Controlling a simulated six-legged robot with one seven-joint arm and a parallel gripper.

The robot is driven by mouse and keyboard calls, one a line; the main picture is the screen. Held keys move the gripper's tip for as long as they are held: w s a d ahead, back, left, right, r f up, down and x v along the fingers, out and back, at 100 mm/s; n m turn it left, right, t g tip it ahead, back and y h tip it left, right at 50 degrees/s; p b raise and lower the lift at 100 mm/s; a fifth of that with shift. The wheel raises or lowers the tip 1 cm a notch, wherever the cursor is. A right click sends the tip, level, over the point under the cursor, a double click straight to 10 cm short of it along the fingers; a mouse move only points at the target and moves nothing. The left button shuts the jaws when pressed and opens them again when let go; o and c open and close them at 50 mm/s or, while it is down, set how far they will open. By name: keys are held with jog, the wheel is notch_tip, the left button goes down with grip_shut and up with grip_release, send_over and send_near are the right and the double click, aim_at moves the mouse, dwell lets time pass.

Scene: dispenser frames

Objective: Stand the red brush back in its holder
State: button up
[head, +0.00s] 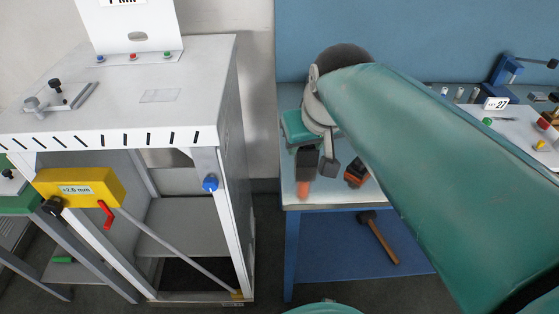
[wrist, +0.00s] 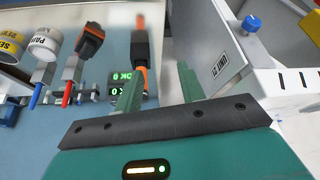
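My gripper (wrist: 160,75) shows its two green fingers apart in the wrist view, with nothing clearly held between them. In the head view my gripper hangs low over the blue bench's near left corner, its fingers mostly hidden. I cannot pick out the red brush for certain. In the wrist view a red-ended rod (wrist: 67,96) stands out from a grey block, beside a similar blue-ended rod (wrist: 38,97). A black-and-orange tool (wrist: 141,50) lies beyond the left finger. I cannot identify the brush holder.
A second black-and-orange tool (wrist: 90,42) and tape rolls (wrist: 44,46) lie nearby. A white cabinet (head: 120,90) with a yellow block (head: 80,187) and red lever (head: 106,214) stands at left. The blue bench (head: 340,250) has a hammer (head: 380,240) on its lower shelf. A labelled tray (head: 515,130) is far right.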

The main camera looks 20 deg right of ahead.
jog(key=s+a+f, duration=0.5)
jog(key=s, duration=0.2)
jog(key=shift+n, duration=0.3)
dwell(0.7)
